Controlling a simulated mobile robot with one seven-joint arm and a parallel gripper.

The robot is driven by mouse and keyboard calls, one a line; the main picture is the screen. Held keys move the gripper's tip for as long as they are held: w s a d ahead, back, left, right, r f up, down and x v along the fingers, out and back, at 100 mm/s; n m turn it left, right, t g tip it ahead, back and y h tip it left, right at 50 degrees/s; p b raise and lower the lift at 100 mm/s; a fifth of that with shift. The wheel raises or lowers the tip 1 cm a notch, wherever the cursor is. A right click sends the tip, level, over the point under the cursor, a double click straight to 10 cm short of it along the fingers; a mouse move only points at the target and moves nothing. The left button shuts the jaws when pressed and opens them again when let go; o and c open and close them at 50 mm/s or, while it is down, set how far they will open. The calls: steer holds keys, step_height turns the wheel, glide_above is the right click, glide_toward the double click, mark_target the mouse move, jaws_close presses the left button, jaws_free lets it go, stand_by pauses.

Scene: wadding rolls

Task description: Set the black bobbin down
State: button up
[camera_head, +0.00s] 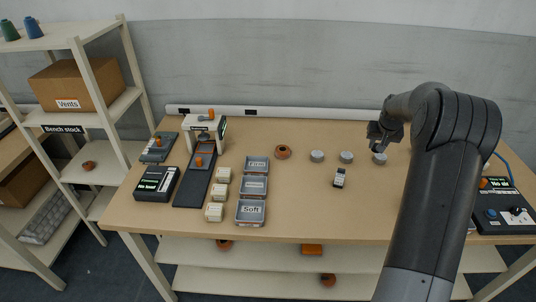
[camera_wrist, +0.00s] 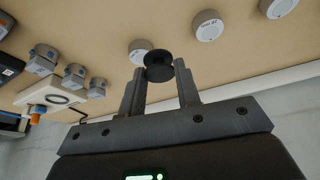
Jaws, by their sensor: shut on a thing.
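The black bobbin (camera_wrist: 158,68) shows in the wrist view between the tips of my gripper (camera_wrist: 162,75), which is shut on it. In the head view my gripper (camera_head: 375,136) is over the back right part of the table, close above a pale round puck (camera_head: 379,159). There the bobbin cannot be told from the dark fingers. In the wrist view the bobbin overlaps a pale round puck (camera_wrist: 139,46). Whether it touches the puck or the table is unclear.
Two more pale pucks, a near one (camera_head: 346,157) and a farther one (camera_head: 317,156), stand in a row to the left. Labelled grey trays (camera_head: 251,211) stand further left. A control box (camera_head: 503,212) is at the right.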

steer(key=w+a+n+y, duration=0.1)
steer(key=w+a+n, duration=0.3)
steer(key=a, duration=1.1)
steer(key=n+y, duration=0.1)
steer(key=n, duration=0.1)
glide_above(257, 152)
steer(key=s, duration=0.1)
steer(key=f, duration=0.6)
steer(key=shift+s+d+f, duration=0.2)
steer(key=shift+d+f, duration=0.2)
steer(key=shift+a+f, duration=0.1)
steer(key=shift+a, duration=0.1)
steer(key=shift+f, duration=2)
steer(key=shift+f, duration=0.1)
steer(key=o, duration=0.9)
steer(key=shift+o, duration=0.2)
